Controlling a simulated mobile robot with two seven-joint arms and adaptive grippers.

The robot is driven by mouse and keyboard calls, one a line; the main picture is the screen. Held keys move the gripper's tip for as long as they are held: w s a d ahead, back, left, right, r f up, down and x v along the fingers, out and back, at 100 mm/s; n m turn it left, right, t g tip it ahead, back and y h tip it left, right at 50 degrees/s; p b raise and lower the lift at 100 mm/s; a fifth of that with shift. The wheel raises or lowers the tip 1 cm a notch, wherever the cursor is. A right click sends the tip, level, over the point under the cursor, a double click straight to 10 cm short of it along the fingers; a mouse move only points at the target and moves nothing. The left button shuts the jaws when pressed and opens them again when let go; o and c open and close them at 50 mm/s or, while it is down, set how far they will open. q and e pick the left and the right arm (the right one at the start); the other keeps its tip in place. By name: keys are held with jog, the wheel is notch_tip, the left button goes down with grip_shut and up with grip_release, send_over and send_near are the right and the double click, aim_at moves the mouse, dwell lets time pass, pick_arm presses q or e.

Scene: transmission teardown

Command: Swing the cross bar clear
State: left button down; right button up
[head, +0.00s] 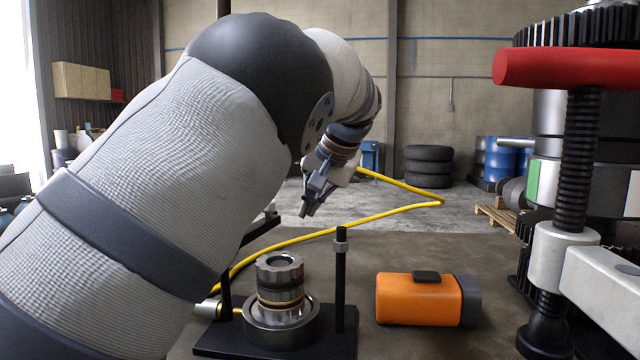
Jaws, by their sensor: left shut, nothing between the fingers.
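A small black fixture (340,345) stands on the dark bench. It has a bare upright post (340,290) with a nut near its top on the right, and a second post partly hidden behind my left arm. A dark bar, which looks like the cross bar (262,228), shows beside my arm. It points away to the back, apart from the right post, and its near end is hidden. A metal cylinder stack (280,284) stands in a ring between the posts. My left gripper (306,212) is shut and empty, beyond and above the bar. My right gripper is not in view.
An orange case (412,299) lies right of the fixture. A yellow hose (330,231) runs behind it. A large machine with a red handle (560,67) and black screw (578,160) fills the right side. Tyres (428,166) and blue drums (500,160) stand far back.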

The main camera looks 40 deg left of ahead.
pick_arm(q)
jog(key=a, duration=0.3)
jog(key=s+a, duration=0.1)
jog(key=shift+a+f+p, duration=0.2)
jog(key=shift+f+p, duration=0.1)
jog(key=shift+p, duration=0.05)
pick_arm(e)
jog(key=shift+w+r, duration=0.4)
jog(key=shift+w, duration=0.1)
pick_arm(q)
jog(key=shift+w, duration=0.1)
jog(key=a+n+g, duration=0.1)
jog(key=s+a+n+g+b, duration=0.1)
jog(key=a+n, duration=0.1)
jog(key=a+n+b, duration=0.1)
jog(key=shift+s+a+n+g+y, duration=0.25)
jog(key=shift+a+n+g+y, duration=0.05)
jog(key=shift+g, duration=0.1)
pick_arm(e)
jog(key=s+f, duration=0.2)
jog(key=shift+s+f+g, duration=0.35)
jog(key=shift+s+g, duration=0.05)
